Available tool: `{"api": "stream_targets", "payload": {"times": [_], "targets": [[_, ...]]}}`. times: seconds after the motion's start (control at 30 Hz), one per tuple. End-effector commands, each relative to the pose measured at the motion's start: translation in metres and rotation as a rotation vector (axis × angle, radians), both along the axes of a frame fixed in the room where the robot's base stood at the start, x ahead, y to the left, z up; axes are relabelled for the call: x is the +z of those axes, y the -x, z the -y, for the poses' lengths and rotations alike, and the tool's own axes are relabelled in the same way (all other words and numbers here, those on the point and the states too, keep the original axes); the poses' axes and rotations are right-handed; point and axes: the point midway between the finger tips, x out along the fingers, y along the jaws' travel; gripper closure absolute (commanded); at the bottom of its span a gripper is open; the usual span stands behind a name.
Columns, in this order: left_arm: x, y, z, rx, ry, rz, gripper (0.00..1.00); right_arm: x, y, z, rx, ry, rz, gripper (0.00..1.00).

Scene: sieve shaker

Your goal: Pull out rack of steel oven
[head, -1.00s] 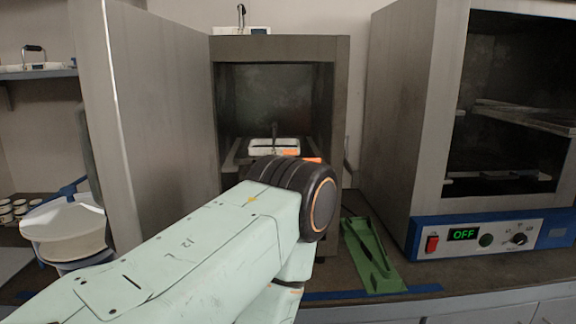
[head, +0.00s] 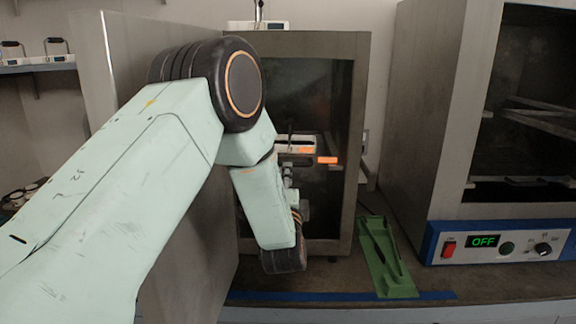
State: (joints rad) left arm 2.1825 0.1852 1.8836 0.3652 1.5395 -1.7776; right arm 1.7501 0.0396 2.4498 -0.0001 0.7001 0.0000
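The steel oven (head: 352,130) stands at the middle back. Its door (head: 200,275) is swung open to the left, partly behind my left arm. The rack is dark and mostly hidden by the arm and the item. My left gripper (head: 303,208) is in front of the oven's opening, low and right of my forearm. Only a little grey linkage shows; its fingers and any contact with the rack are hidden. My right gripper is out of view.
A second oven with a blue control panel (head: 433,243) reading OFF stands at right. A green holder (head: 383,262) lies on the counter between the ovens. Blue tape (head: 345,296) runs along the counter's front. A shelf (head: 35,67) with small devices is at left.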

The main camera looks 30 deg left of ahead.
Motion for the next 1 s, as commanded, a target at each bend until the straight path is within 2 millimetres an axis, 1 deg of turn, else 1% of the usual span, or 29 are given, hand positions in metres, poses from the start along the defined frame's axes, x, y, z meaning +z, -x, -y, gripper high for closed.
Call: {"api": "stream_targets", "payload": {"times": [0.2, 0.4, 0.57, 0.8, 0.87, 1.0], "targets": [[0.006, -0.03, -0.017, -0.001, 0.003, 0.002, 0.67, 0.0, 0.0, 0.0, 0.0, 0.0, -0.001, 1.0], [0.01, -0.049, -0.029, -0.002, 0.002, -0.001, 0.67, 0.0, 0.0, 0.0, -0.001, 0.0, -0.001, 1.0], [0.011, -0.055, -0.033, 0.0, 0.002, -0.002, 0.67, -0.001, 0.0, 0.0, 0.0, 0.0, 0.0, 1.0], [0.011, -0.055, -0.033, -0.001, 0.003, -0.003, 0.67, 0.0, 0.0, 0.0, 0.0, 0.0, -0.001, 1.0], [0.011, -0.055, -0.033, -0.001, 0.002, -0.002, 0.71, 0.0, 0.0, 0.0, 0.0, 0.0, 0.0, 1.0], [0.011, -0.055, -0.033, 0.0, 0.003, -0.003, 0.83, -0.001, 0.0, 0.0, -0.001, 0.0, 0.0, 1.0]]}}
